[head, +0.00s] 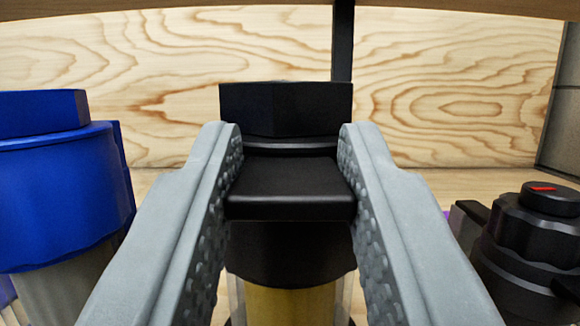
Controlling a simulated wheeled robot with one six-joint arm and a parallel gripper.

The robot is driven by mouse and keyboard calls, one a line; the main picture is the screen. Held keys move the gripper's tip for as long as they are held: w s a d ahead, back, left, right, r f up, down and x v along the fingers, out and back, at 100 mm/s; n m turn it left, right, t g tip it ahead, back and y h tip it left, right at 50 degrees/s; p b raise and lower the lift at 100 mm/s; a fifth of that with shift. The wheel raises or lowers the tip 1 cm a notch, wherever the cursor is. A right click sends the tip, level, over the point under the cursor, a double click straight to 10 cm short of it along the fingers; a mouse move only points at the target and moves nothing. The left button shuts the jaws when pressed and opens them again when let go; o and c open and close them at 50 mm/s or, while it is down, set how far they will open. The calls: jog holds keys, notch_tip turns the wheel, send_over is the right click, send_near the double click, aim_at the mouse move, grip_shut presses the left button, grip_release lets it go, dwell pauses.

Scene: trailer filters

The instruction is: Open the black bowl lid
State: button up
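The black bowl lid (290,262) is in the middle of the head view, on top of a clear bowl with yellow contents (290,306). A black block-shaped top (285,108) stands behind a flat black piece (289,188) at the front. My gripper (290,160) reaches forward, with one grey, studded finger on each side of the black parts. The fingers are wide apart. They look close to the sides of the flat piece, but I cannot tell whether they touch it. The lower bowl is partly hidden by the fingers.
A blue filter housing (62,195) stands close on the left. A black valve-like part with a red mark (533,235) stands on the right. A wood-grain wall (450,95) with a dark vertical strip (343,45) is behind. A wooden edge crosses the top.

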grip_shut()
